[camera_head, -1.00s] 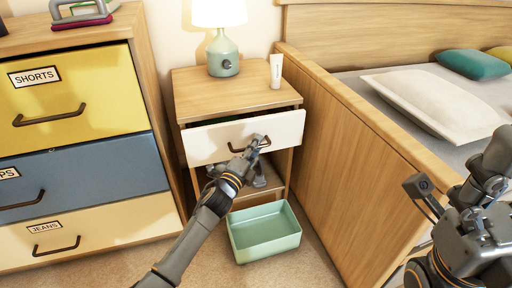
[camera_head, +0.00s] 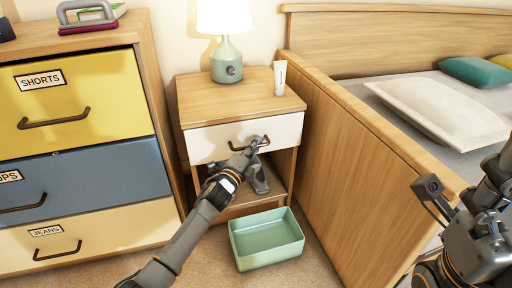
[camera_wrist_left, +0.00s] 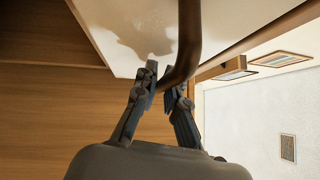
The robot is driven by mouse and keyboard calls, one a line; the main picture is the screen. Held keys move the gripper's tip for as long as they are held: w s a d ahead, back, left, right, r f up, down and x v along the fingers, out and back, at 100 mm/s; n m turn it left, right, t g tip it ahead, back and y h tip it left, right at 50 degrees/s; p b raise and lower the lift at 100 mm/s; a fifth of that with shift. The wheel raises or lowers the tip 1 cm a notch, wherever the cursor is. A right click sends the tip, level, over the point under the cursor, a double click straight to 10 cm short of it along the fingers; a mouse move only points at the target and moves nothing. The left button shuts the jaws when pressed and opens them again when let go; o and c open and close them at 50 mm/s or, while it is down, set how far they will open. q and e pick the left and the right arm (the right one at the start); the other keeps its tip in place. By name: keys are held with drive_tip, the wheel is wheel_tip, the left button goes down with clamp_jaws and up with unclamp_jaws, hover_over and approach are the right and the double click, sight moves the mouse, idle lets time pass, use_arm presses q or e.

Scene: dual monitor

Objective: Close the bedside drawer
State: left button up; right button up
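The bedside drawer (camera_head: 212,144) has a white front and a dark curved handle (camera_head: 236,146). Its front sits against the wooden nightstand (camera_head: 184,103), with no gap visible above it. My left gripper (camera_head: 257,145) is at the right part of the handle. In the left wrist view, the brown handle (camera_wrist_left: 190,35) runs between the two fingertips of my left gripper (camera_wrist_left: 165,82), which look closed around it. My right gripper (camera_head: 485,222) is at the right edge, away from the drawer; its fingers are not clear.
A green lamp (camera_head: 227,62) and a white tube (camera_head: 280,78) stand on the nightstand. An open green bin (camera_head: 266,248) is on the floor below. A dresser (camera_head: 150,75) is at left and the bed's wooden side (camera_head: 350,170) at right, leaving a narrow space.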

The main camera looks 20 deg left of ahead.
use_arm(q)
drive_tip(key=o, duration=0.3)
drive_tip(key=shift+w+a, duration=0.15)
drive_tip(key=shift+w, duration=0.05)
drive_tip(key=shift+o, duration=0.6)
drive_tip(key=v, duration=1.2)
